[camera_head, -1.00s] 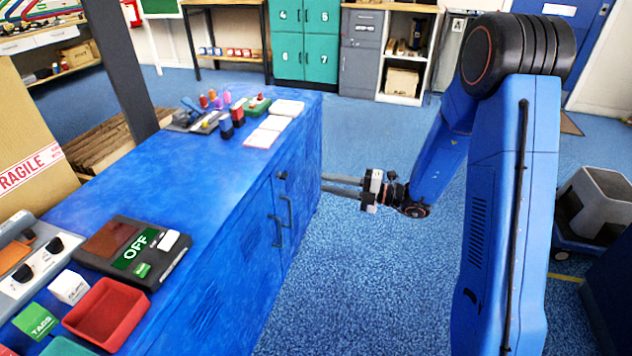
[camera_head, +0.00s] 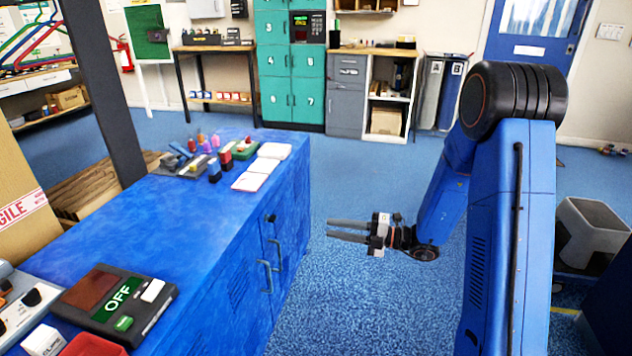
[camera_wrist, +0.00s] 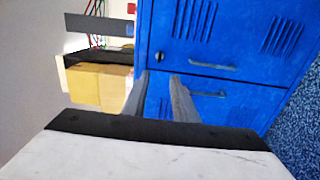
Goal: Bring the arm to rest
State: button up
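My arm is bent beside the blue cabinet (camera_head: 190,215), and my gripper (camera_head: 331,229) points left toward the cabinet's door side, over the blue floor. Its two grey fingers are apart with nothing between them. In the wrist view the fingers (camera_wrist: 159,84) also stand apart and empty, with the blue cabinet doors (camera_wrist: 235,50) and their handles beyond them. The fingertips look clear of the cabinet in the head view.
The cabinet top holds a black device reading OFF (camera_head: 115,305), white cards (camera_head: 262,170) and several small stamps. Green lockers (camera_head: 290,75) and a grey drawer unit (camera_head: 347,95) stand at the back. A grey bin (camera_head: 592,232) is at right. Floor between is clear.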

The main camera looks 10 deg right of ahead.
jog(key=s+a+r+n+g+h, duration=0.1)
jog(key=s+r+n+g+h, duration=0.25)
jog(key=s+n, duration=0.75)
jog(key=s+r+n+g+h, duration=0.3)
jog(key=s+r+n+g, duration=0.1)
jog(key=s+n, duration=0.75)
jog(key=s+d+r+n+t+h, duration=0.2)
jog(key=s+d+n+h, duration=0.3)
jog(key=d+n, duration=0.3)
jog(key=s+d+r+n+t+h, duration=0.2)
jog(key=s+d+n+t+h, duration=0.2)
jog(key=d+n, duration=0.4)
jog(key=shift+s+r+n+h, duration=0.25)
jog(key=shift+s+n+h, duration=0.5)
jog(key=shift+s, duration=0.4)
jog(key=shift+o, duration=0.3)
